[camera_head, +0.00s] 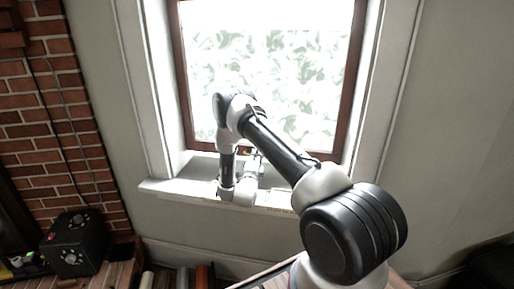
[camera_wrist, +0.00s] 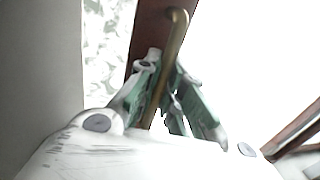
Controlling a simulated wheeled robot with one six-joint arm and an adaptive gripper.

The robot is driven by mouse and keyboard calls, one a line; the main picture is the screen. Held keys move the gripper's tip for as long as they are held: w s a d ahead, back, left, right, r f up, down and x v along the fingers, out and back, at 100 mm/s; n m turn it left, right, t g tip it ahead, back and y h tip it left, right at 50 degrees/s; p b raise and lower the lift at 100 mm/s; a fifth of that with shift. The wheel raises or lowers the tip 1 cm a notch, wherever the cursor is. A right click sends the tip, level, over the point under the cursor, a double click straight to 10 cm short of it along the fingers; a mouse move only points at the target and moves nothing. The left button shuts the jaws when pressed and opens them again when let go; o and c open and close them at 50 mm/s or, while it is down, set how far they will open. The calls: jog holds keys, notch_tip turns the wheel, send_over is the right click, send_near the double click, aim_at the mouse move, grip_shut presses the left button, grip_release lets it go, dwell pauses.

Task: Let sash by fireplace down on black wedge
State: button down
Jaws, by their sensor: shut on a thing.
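The sash window by the fireplace has a brown frame (camera_head: 178,60) around bright patterned glass (camera_head: 290,70). In the wrist view its brown rail (camera_wrist: 150,28) carries a brass handle (camera_wrist: 178,45), with patterned glass (camera_wrist: 103,45) to the left and plain brightness to the right. My gripper (camera_wrist: 166,78) is shut on the brass handle, its green-grey fingers on either side of it. In the head view my gripper (camera_head: 253,158) is small and partly hidden by my arm, low at the window. I cannot make out the black wedge in either view.
The white window sill (camera_head: 160,187) runs below my wrist, with pale jambs (camera_head: 150,90) at the sides. A brick fireplace wall (camera_head: 45,110) stands left. A black box with knobs (camera_head: 75,243) is at lower left. The wall right of the window is bare.

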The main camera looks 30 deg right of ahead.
jog(key=shift+f, duration=0.45)
jog(key=c, duration=1.5)
grip_release()
jog(key=shift+c, duration=0.2)
jog(key=shift+r, duration=0.1)
jog(key=shift+a, duration=0.1)
jog(key=v, duration=1.2)
jog(key=shift+a, duration=0.1)
